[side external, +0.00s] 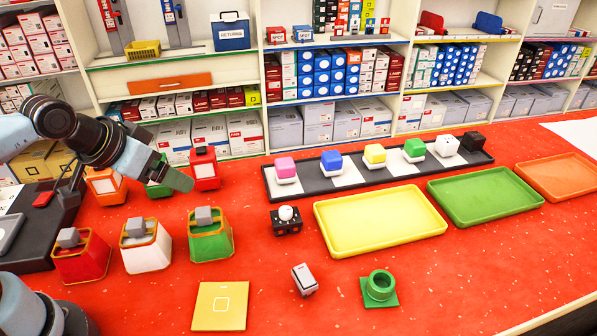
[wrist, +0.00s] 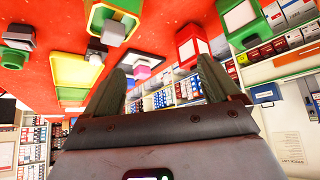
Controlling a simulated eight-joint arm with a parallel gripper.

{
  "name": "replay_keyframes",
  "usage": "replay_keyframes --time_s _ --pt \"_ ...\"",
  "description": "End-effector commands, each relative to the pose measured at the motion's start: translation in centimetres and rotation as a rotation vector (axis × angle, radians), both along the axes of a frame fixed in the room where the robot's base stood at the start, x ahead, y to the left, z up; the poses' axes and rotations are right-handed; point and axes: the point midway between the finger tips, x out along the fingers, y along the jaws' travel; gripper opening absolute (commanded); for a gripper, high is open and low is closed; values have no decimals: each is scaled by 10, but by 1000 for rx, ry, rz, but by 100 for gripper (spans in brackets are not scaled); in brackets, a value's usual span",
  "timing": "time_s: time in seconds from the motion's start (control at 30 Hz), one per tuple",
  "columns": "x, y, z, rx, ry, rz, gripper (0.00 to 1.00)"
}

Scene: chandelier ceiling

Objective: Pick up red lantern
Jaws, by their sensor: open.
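Two red lantern-like boxes show in the side external view. One red lantern (side external: 205,172), with a pale front panel and a dark top, stands in the back row just right of my gripper (side external: 178,178). The other red box (side external: 80,262), with a grey block on top, stands at the front left. In the wrist view a red lantern (wrist: 181,33) with a white panel shows above the fingers. My gripper (wrist: 164,76) is open, with nothing between its fingers. It is tilted, and its fingertips are near the back-row red lantern, apparently not touching it.
A white box (side external: 147,250) and a green box (side external: 211,242) stand in the front row. An orange box (side external: 105,188) and another green box (side external: 158,190) are behind. Yellow (side external: 380,222) and green (side external: 485,195) trays lie right.

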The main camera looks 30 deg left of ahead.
Motion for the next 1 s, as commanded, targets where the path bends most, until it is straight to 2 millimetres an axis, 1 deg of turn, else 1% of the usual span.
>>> replay_keyframes --time_s 0.17,0.27,0.43,0.6,0.8,0.9,1.0 --pt "2 2 2 6 9 -10 89" --pt "10 6 7 24 39 -48 89" --pt "35 19 18 69 125 -187 89" --pt "65 37 23 91 194 -366 89" --pt "98 63 18 93 228 -587 89" --pt "110 74 15 90 227 -677 89" --pt "117 82 11 88 222 -739 89"
